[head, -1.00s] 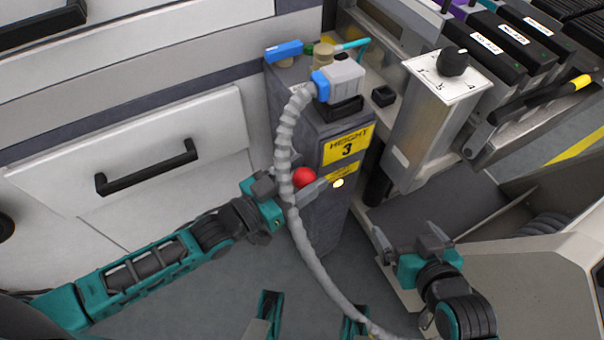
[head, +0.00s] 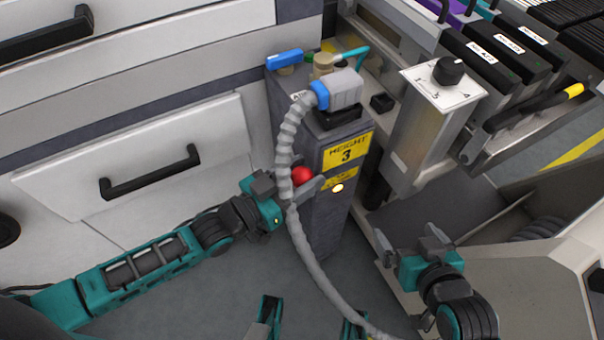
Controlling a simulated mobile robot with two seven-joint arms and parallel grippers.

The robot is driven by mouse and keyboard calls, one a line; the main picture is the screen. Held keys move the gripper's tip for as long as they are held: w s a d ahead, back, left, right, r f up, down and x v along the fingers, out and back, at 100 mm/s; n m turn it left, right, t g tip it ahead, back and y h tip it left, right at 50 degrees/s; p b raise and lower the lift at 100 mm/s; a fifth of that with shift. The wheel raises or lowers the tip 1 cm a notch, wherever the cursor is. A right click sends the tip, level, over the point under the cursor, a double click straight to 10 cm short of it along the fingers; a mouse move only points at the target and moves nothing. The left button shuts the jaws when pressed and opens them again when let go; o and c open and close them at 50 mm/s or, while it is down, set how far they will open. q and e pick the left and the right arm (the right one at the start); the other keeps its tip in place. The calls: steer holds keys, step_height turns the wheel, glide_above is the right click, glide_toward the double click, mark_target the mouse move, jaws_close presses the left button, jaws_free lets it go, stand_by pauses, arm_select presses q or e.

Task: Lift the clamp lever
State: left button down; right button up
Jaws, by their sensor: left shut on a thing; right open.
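The red ball knob (head: 302,174), which looks like the end of the clamp lever, shows at the front of the grey post (head: 322,225), just left of its yellow labels. The lever's shaft is hidden. My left gripper (head: 297,184) comes in from the left and is shut on the red knob, with one finger visible at the knob's right. The grey corrugated hose (head: 284,140) hangs across in front of this gripper and hides part of it. My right gripper (head: 411,240) is open and empty at lower right, apart from the post.
The hose runs from a grey and blue plug (head: 337,92) on the post down to the floor. A small lamp (head: 337,187) glows amber beside the knob. A metal box with a black dial (head: 448,70) stands right of the post. White drawers (head: 130,155) line the left.

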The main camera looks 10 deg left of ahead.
arm_select(q)
steer(key=shift+w+a+f, duration=0.15)
steer(key=shift+a+f, duration=0.1)
steer(key=c, duration=0.6)
jaws_free()
steer(key=o, duration=0.3)
steer(key=shift+r, duration=0.1)
arm_select(e)
steer(key=shift+a, duration=0.1)
arm_select(q)
steer(key=shift+o, duration=0.2)
arm_select(e)
steer(key=shift+w, duration=0.1)
arm_select(q)
steer(key=p+v, duration=0.1)
steer(key=v, duration=1.1)
steer(key=shift+s+a+p, duration=0.3)
steer(key=shift+p, duration=0.05)
arm_select(e)
steer(key=shift+r, duration=0.8)
